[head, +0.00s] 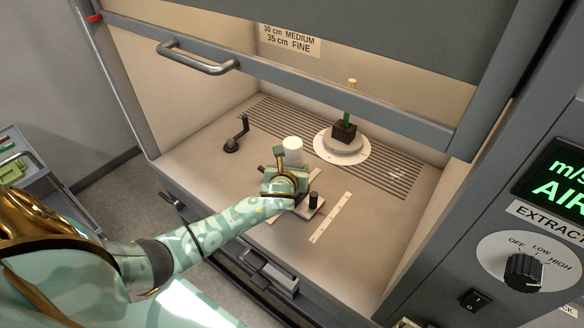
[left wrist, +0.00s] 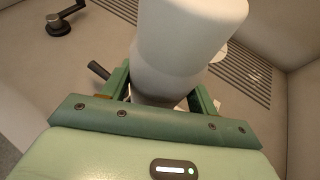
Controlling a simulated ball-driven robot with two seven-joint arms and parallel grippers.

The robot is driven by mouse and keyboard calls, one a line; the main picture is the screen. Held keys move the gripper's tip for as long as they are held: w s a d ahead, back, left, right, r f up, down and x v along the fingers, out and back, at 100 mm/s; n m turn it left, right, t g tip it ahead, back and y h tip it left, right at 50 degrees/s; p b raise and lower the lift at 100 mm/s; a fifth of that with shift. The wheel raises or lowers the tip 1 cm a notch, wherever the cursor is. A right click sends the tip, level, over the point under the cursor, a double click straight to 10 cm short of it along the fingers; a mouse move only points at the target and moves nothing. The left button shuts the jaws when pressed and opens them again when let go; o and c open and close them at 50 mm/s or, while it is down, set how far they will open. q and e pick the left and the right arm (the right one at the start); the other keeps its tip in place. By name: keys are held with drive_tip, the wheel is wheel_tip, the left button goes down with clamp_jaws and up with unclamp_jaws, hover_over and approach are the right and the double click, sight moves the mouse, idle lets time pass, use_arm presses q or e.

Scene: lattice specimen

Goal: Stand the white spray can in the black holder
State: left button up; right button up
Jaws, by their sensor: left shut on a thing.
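The white spray can (head: 292,147) shows beyond my left gripper (head: 285,178) in the head view, looking roughly upright. In the left wrist view the can (left wrist: 190,40) rises between the two green fingers, and my left gripper (left wrist: 165,95) is shut on its lower part. I cannot tell whether its base touches the cabinet floor. A short black upright cylinder (head: 313,200) stands on a pale plate just right of the gripper, partly hidden by it. I cannot tell whether this is the black holder; no other clear holder shows. My right gripper is not in view.
A round white turntable (head: 342,158) with a dark block (head: 344,132) and green upright piece stands behind right. A black crank (head: 236,138) stands at left. A white ruler (head: 331,217) lies at right. The raised sash (head: 300,80) hangs above. Floor at right is clear.

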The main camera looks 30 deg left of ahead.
use_arm(q)
drive_tip(key=shift+f+b, duration=0.45)
drive_tip(key=shift+f, duration=0.25)
idle(0.4)
drive_tip(key=shift+s+f, duration=0.1)
drive_tip(key=shift+f, duration=0.1)
drive_tip(key=o, duration=1.3)
drive_tip(key=shift+o, duration=0.2)
drive_tip(key=p+v, duration=0.4)
drive_tip(key=v, duration=0.1)
drive_tip(key=shift+p, duration=0.3)
